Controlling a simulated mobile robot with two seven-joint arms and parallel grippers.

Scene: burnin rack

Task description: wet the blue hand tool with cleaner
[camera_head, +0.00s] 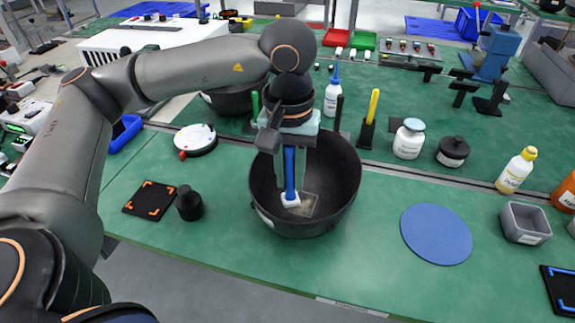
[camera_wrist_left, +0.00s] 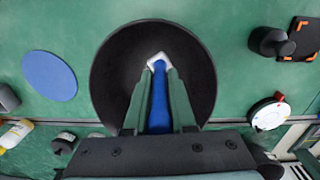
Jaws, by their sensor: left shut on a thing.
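The blue hand tool (camera_head: 290,171) hangs almost upright with its white head (camera_head: 291,200) down, inside a large black bowl (camera_head: 345,178). My left gripper (camera_head: 291,177) is shut on its blue shaft from above. The wrist view shows the tool (camera_wrist_left: 159,98) between the green fingers of the gripper (camera_wrist_left: 161,78), over the bowl (camera_wrist_left: 110,75). A greyish square patch (camera_head: 309,204) lies low in the bowl beside the head; I cannot tell whether they touch. A white bottle with a yellow cap (camera_head: 516,171) stands at the right; its label is too small to read. My right gripper is out of view.
A blue disc (camera_head: 436,233) and a grey open box (camera_head: 524,223) lie right of the bowl. A black knob-like piece (camera_head: 189,203) and an orange-marked black pad (camera_head: 150,200) are left. A blue-capped bottle (camera_head: 332,95) and white jar (camera_head: 408,139) stand behind.

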